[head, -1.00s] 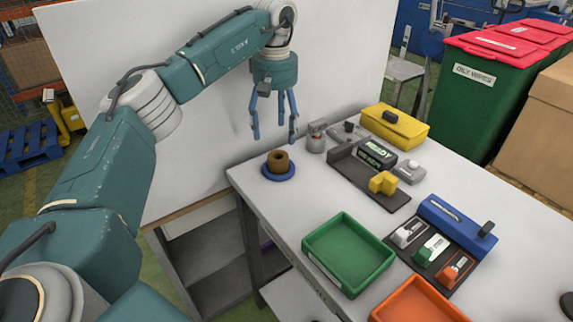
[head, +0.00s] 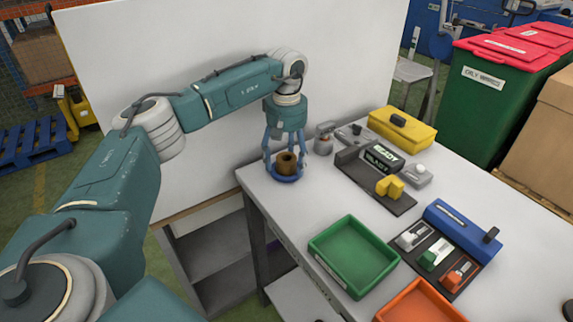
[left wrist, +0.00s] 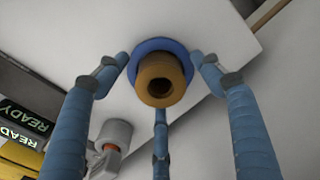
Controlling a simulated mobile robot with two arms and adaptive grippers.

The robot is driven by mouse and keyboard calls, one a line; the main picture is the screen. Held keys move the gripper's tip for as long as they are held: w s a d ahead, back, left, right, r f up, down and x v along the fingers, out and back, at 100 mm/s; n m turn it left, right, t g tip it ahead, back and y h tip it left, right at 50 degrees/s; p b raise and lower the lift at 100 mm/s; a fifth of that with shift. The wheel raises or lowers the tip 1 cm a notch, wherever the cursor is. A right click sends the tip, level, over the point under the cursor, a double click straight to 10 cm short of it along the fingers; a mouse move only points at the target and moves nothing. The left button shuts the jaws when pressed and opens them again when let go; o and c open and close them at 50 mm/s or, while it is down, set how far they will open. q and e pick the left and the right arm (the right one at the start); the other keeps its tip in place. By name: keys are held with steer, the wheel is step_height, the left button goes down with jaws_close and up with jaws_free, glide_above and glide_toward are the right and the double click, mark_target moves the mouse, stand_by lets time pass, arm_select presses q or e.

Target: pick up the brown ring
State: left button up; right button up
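The brown ring (head: 286,163) sits on a round blue base (head: 287,179) near the back left corner of the table. My left gripper (head: 284,168) points down over it, with its blue fingers spread around the ring. In the left wrist view the ring (left wrist: 160,78) lies between the open fingers, with the blue base (left wrist: 165,46) behind it. The fingers show gaps to the ring in that view. I cannot tell how close they are to the blue base. My right gripper is not in view.
A small grey device (head: 323,139) stands close to the right of the gripper. A green tray (head: 354,257) and an orange tray (head: 417,303) lie nearer. A white panel (head: 220,50) stands behind my arm.

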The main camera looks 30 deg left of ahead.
arm_select(q)
steer(key=c, duration=1.6)
steer(key=shift+r, duration=0.1)
